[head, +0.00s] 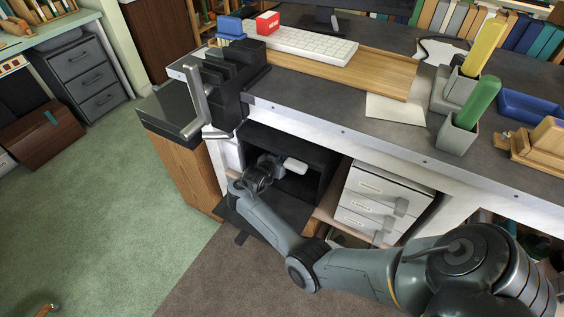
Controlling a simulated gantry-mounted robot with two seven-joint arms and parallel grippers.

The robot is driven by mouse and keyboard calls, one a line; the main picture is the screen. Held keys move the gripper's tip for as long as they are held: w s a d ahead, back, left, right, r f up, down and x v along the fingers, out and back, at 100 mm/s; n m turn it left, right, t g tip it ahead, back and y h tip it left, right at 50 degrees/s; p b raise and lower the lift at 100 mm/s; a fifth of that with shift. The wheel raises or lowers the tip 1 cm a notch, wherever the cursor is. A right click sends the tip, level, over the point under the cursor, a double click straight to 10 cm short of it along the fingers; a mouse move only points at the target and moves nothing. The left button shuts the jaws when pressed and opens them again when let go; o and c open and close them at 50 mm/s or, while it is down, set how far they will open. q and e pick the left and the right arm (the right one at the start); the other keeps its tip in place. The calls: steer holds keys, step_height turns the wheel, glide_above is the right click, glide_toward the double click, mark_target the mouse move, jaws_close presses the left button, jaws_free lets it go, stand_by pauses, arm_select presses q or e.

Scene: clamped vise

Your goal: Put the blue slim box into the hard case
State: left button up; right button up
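A blue block (231,27) shows at the back of the desk, in or just behind the jaws of the black vise (236,68); I cannot tell whether it is clamped. It is the likeliest blue slim box. No hard case is clearly recognisable. An open black box-like compartment (318,160) stands under the desk, with a dark flap (285,208) low in front. My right gripper (272,168) is at its opening, beside a small pale piece (295,166). Its fingers are too small and dark to read. My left gripper is out of view.
The vise's grey handle (197,100) juts over the desk's front edge. A white drawer unit (375,203) stands right of the compartment. A red box (267,23), a keyboard (305,45), pen holders (457,133) and a blue tray (534,107) are on the desk.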

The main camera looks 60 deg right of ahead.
steer(key=shift+f, duration=0.1)
steer(key=shift+f, duration=0.15)
steer(key=o, duration=1.1)
steer(key=shift+r, duration=0.3)
steer(key=p+v, duration=0.3)
steer(key=v, duration=0.8)
steer(key=shift+a, duration=0.45)
